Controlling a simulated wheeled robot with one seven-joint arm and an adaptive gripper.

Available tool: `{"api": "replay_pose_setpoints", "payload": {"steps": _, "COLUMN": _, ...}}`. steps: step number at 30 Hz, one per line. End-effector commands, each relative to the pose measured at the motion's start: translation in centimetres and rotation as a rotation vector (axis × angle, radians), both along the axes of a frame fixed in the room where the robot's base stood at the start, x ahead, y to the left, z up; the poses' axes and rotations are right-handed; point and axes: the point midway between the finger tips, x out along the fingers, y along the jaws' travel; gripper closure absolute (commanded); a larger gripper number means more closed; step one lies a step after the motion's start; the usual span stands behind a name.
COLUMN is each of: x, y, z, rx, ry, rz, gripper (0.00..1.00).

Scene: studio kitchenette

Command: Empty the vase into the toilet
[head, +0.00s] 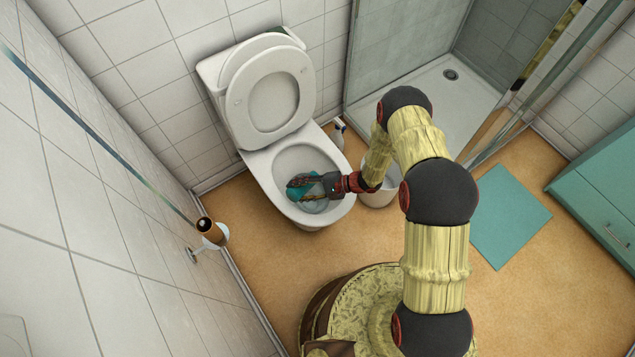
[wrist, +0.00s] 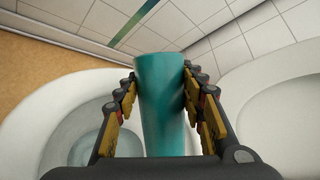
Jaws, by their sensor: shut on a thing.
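The teal vase (wrist: 162,105) is between the two fingers of my gripper (wrist: 160,95), which is shut on it. In the head view the vase (head: 297,190) is over the open bowl of the toilet (head: 258,168), lying tilted to the side, with my gripper (head: 318,186) at its right. The toilet lid and seat are up. Water shows in the bowl. I cannot see into the vase's mouth or tell whether anything is flowing out.
A white bin (head: 378,190) stands right of the toilet, partly behind my arm. A bottle (head: 339,132) stands beside the toilet. A toilet paper holder (head: 210,233) is on the left wall. A teal mat (head: 508,216) lies on open floor at the right, before the shower tray (head: 425,95).

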Motion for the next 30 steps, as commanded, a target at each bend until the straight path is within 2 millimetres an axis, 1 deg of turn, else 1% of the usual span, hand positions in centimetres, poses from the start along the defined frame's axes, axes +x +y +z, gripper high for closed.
{"api": "replay_pose_setpoints", "payload": {"steps": 2, "x": -0.5, "y": 0.3, "z": -0.3, "rx": -0.035, "ry": -0.036, "rz": 0.003, "gripper": 0.96}}
{"api": "replay_pose_setpoints", "payload": {"steps": 4, "x": -1.0, "y": 0.6, "z": -1.3, "rx": -0.098, "ry": -0.109, "rz": 0.005, "gripper": 0.96}}
{"api": "replay_pose_setpoints", "payload": {"steps": 7, "x": -1.3, "y": 0.8, "z": -2.8, "rx": -0.179, "ry": -0.206, "rz": 0.005, "gripper": 0.96}}
{"api": "replay_pose_setpoints", "payload": {"steps": 9, "x": -1.3, "y": 0.7, "z": -3.3, "rx": -0.207, "ry": -0.241, "rz": 0.002, "gripper": 0.96}}
{"api": "replay_pose_setpoints", "payload": {"steps": 17, "x": -1.4, "y": 0.8, "z": -3.7, "rx": -0.235, "ry": -0.275, "rz": 0.005, "gripper": 0.96}}
{"api": "replay_pose_setpoints", "payload": {"steps": 25, "x": -1.5, "y": 0.8, "z": -3.8, "rx": -0.334, "ry": -0.392, "rz": 0.006, "gripper": 0.96}}
{"api": "replay_pose_setpoints", "payload": {"steps": 30, "x": -2.0, "y": 1.1, "z": -3.8, "rx": -0.398, "ry": -0.468, "rz": 0.009, "gripper": 0.96}}
